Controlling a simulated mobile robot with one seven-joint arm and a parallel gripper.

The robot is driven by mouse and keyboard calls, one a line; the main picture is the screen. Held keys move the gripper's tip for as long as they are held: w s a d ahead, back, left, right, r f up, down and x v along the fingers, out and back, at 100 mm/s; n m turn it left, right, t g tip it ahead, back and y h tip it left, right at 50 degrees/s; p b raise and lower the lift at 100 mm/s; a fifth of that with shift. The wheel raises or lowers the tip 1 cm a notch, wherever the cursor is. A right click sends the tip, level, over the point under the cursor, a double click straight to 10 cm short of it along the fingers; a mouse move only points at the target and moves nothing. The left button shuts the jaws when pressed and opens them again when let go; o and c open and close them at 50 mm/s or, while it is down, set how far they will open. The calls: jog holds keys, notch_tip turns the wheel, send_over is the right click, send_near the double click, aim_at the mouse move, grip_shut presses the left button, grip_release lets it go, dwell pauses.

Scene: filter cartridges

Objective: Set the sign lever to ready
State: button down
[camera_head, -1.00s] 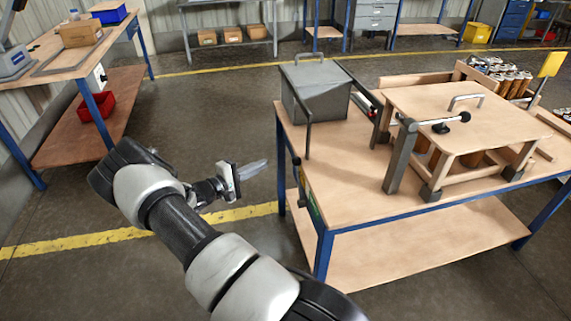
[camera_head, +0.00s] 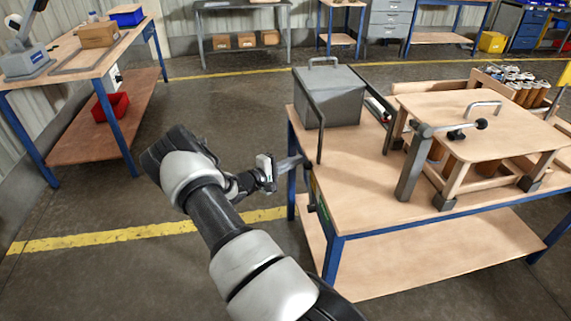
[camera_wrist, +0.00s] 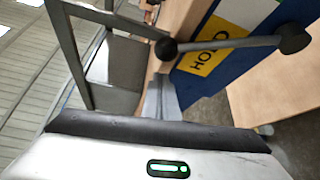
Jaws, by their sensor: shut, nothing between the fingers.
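In the wrist view a metal sign lever (camera_wrist: 230,43) with a dark round piece at each end crosses a sign board. A yellow field (camera_wrist: 203,55) on the board carries black letters that appear to read HOLD, partly covered by the rod. I see no word for ready. My gripper (camera_wrist: 161,98) is shut and empty, its fingers just below the lever's left end in the picture; I cannot tell if they touch. In the head view my gripper (camera_head: 294,162) is beside the left end of the workbench (camera_head: 370,190), where the sign panel (camera_head: 313,187) shows only edge-on.
A grey metal box (camera_head: 330,98) with a handle stands on the bench above that end. A wooden fixture (camera_head: 475,125) with a clamp arm stands to the right. Another bench (camera_head: 75,60) stands at the left, with open floor between.

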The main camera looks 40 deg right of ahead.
jog(key=shift+s+a+r, duration=0.15)
jog(key=shift+s+a, duration=0.05)
jog(key=shift+s, duration=0.3)
jog(key=shift+s+a+r, duration=0.1)
jog(key=shift+s+a, duration=0.05)
jog(key=shift+s, duration=0.35)
jog(key=shift+s, duration=0.1)
